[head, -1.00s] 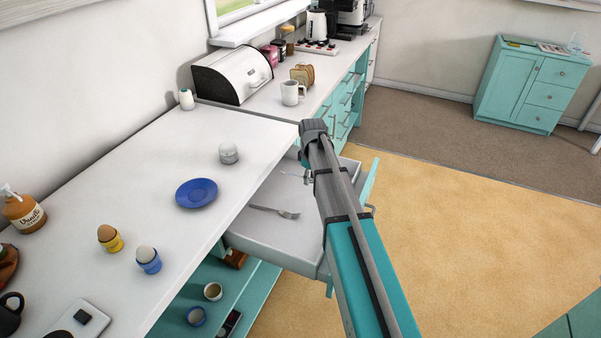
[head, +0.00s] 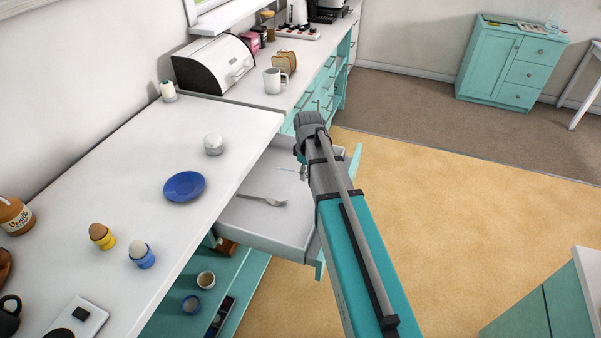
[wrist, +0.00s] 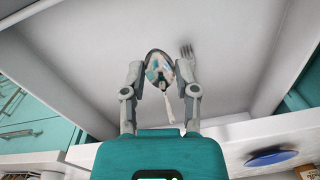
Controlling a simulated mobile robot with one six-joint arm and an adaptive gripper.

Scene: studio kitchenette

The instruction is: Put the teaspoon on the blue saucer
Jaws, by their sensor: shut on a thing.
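The teaspoon (wrist: 158,68) shows in the wrist view between the two fingers of my gripper (wrist: 159,72), its bowl at fingertip height and its handle trailing toward the palm. My gripper is shut on it. In the head view, the teaspoon (head: 287,169) pokes out to the left of my gripper (head: 303,172), over the open drawer; my arm hides the rest. The blue saucer (head: 184,186) lies empty on the white worktop, left of the drawer. It also shows at the lower right of the wrist view (wrist: 270,157).
A fork (head: 262,200) lies in the open drawer (head: 262,225). On the worktop, a white egg-shaped item (head: 213,144) stands behind the saucer, and two egg cups (head: 102,236) (head: 141,255) stand in front. The worktop around the saucer is clear.

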